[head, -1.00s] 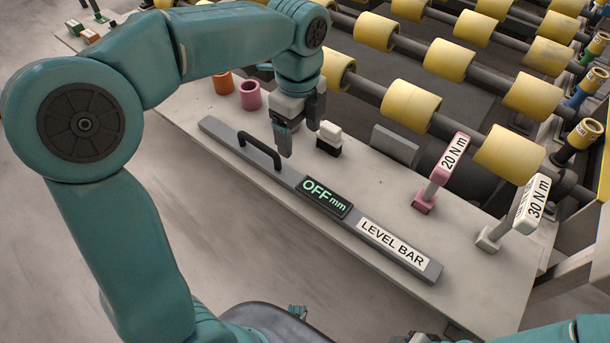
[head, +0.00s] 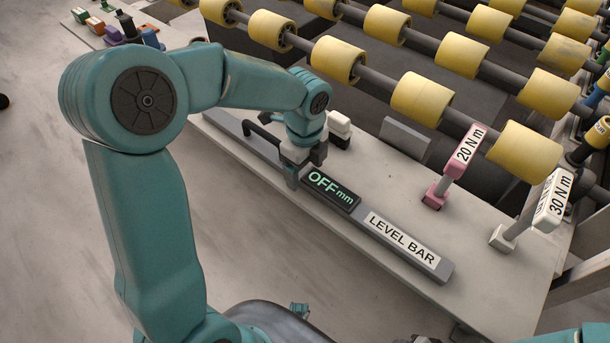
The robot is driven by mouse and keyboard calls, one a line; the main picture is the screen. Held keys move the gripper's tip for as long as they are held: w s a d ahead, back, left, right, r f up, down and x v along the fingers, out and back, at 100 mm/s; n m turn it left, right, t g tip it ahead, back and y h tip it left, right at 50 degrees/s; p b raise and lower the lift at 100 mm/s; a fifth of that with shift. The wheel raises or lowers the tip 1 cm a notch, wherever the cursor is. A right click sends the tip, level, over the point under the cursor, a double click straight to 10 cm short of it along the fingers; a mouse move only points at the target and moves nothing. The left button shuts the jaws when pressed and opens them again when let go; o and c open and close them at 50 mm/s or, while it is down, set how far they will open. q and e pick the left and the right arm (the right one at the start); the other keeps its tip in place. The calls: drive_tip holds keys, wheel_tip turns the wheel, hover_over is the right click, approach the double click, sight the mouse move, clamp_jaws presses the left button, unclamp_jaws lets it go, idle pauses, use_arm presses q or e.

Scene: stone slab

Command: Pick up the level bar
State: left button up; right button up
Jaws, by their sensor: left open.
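The level bar (head: 433,267) is a long grey bar lying on the pale slab, with a "LEVEL BAR" label, a black display (head: 331,190) reading "OFF mm" and a black arched handle (head: 259,131). My left gripper (head: 304,170) is open, pointing down at the bar between the handle and the display. Its fingers hide part of the bar and the right end of the handle. I cannot tell whether they touch the bar. My right gripper is not in view.
A white-and-black block (head: 340,124) stands just behind my left gripper. A pink "20 N m" tool (head: 457,165) and a white "30 N m" tool (head: 541,209) stand at the right. Yellow rollers (head: 423,98) run behind the slab (head: 497,261).

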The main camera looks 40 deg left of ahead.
use_arm(q)
drive_tip(key=shift+f, duration=0.35)
drive_tip(key=c, duration=1.3)
drive_tip(key=shift+r, duration=0.1)
clamp_jaws()
drive_tip(key=shift+r, duration=0.1)
